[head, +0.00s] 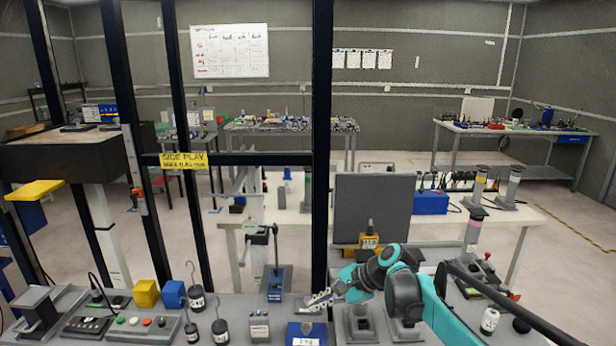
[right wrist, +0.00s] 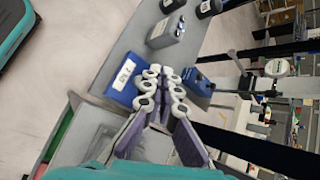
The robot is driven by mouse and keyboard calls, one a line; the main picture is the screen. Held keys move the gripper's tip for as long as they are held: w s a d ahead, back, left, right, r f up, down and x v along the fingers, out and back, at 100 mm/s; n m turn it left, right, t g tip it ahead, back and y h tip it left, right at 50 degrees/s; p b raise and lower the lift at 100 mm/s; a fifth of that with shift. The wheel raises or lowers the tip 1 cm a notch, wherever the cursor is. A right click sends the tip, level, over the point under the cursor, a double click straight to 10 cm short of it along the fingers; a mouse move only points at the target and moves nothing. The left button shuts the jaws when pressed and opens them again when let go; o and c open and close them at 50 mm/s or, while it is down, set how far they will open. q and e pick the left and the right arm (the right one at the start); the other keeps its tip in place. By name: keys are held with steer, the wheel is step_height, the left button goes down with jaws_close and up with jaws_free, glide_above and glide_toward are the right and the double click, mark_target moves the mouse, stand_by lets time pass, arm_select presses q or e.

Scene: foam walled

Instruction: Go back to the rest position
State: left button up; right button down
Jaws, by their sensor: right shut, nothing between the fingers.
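My right gripper (head: 318,301) comes in from the right on a teal and black arm. Its grey fingers are shut with nothing between them, and they are above the grey bench (head: 235,309). In the right wrist view the fingers of the right gripper (right wrist: 165,78) lie close together near the middle. A blue block with a white label (head: 306,335) is just below the fingertips; it also shows in the right wrist view (right wrist: 122,84). My left gripper is not in view.
Black upright posts (head: 322,140) and a crossbar with a yellow sign (head: 184,160) stand beyond the bench. A grey panel (head: 371,208) stands behind my right arm.

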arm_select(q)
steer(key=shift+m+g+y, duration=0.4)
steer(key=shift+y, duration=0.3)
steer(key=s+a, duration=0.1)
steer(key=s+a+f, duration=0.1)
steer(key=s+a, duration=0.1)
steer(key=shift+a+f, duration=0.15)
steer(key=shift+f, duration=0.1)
arm_select(e)
steer(key=s+d+f+n+t+h, duration=0.2)
steer(key=s+d+n+h, duration=0.2)
steer(key=s, duration=1)
steer(key=s+d+f+n+t+h, duration=0.2)
steer(key=s+d+f+n+h, duration=0.1)
steer(key=s+d+n, duration=0.5)
steer(key=s+d+h, duration=0.1)
steer(key=s+d, duration=0.2)
steer(key=s, duration=0.2)
steer(key=shift+s+n+h, duration=0.3)
steer(key=shift+s+h, duration=0.1)
